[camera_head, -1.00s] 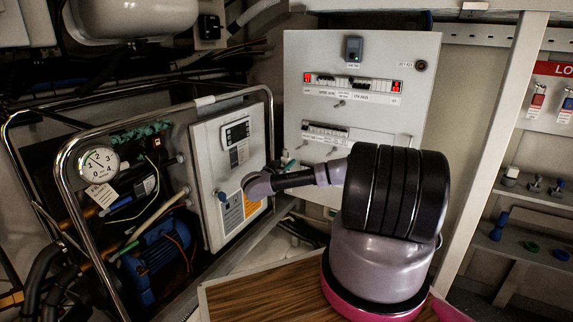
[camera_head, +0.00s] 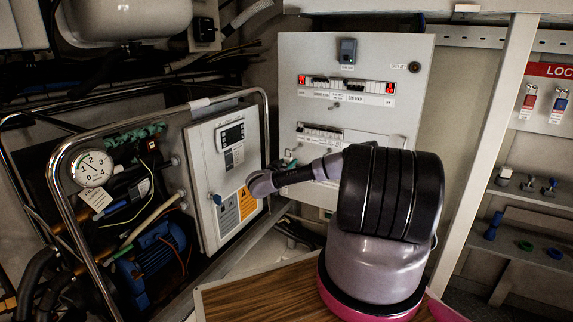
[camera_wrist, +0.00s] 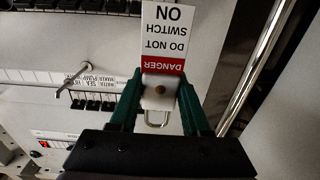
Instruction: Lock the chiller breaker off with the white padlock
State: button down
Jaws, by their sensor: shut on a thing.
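My gripper (camera_wrist: 160,82) is shut on the white padlock (camera_wrist: 158,98), between two dark green fingers in the wrist view. The padlock's metal shackle (camera_wrist: 157,119) points toward the palm side of the picture. A red and white tag reading "DANGER DO NOT SWITCH ON" (camera_wrist: 167,37) appears upside down beyond the padlock. The grey breaker panel (camera_head: 405,120) has an upper breaker row (camera_head: 347,85) and a lower row (camera_head: 322,130). In the wrist view a breaker row (camera_wrist: 95,103) lies left of the fingers, apart from the padlock. I cannot tell which breaker is the chiller's.
The chiller frame with its tubular rail (camera_head: 55,165) and control box (camera_head: 222,200) stands left of the panel. A lockout board (camera_head: 550,100) and shelves of small parts (camera_head: 540,195) are at the right. A wooden surface (camera_head: 265,295) lies in front. A metal rod (camera_wrist: 72,78) protrudes near the breakers.

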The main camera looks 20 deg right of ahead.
jog(key=shift+w+d+f, duration=0.3)
jog(key=shift+w+d, duration=0.4)
jog(key=shift+d, duration=0.15)
jog(key=shift+w+d+f, duration=0.3)
jog(key=shift+w+d, duration=0.4)
jog(key=shift+d, duration=0.15)
jog(key=shift+d, duration=0.1)
jog(key=shift+c, duration=1.4)
grip_release()
jog(key=shift+f, duration=0.1)
